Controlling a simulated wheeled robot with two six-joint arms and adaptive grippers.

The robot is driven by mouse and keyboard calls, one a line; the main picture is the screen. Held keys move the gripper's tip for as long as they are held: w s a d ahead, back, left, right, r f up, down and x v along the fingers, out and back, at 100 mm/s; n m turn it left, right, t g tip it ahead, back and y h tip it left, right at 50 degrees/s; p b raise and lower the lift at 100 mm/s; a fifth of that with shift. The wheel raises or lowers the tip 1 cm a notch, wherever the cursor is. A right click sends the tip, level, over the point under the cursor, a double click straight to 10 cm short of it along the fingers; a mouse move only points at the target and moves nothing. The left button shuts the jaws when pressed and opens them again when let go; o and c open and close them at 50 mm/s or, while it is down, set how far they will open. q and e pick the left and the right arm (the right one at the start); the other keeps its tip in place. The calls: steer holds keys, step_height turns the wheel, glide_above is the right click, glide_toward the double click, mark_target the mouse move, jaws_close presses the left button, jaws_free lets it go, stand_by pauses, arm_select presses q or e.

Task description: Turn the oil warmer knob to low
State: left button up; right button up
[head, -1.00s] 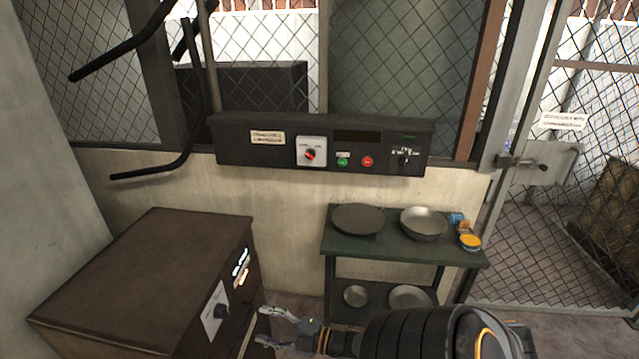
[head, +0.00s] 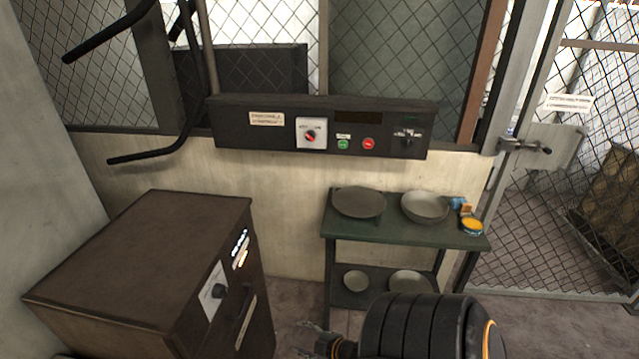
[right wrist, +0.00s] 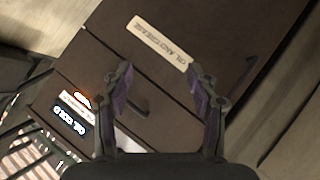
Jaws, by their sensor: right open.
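The oil warmer is a brown cabinet (head: 140,265) at the lower left of the head view. Its front has a dark round knob (head: 219,291) on a white plate and a lit display (head: 239,243). My right gripper (head: 306,339) is at the bottom edge of the head view, to the right of the cabinet and apart from it. In the right wrist view its two fingers (right wrist: 160,85) are spread and empty, with the cabinet front (right wrist: 110,45), a pale label and the lit display beyond them. I cannot make out the knob in that view. My left gripper is not in view.
A wall panel (head: 230,140) with a red-marked dial and green and red buttons is above. A green shelf (head: 400,236) holding pans stands right of the cabinet. Floor shows between them. A mesh gate (head: 545,235) is at the right.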

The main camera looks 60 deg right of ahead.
steer(key=s+f+m+g, duration=0.1)
steer(key=s+f, duration=0.2)
steer(key=f, duration=0.2)
steer(key=s+f+m+g+h+b, duration=0.1)
steer(key=s+f+m+g, duration=0.1)
steer(key=f, duration=0.4)
steer(key=shift+s+a, duration=0.2)
steer(key=shift+s, duration=0.4)
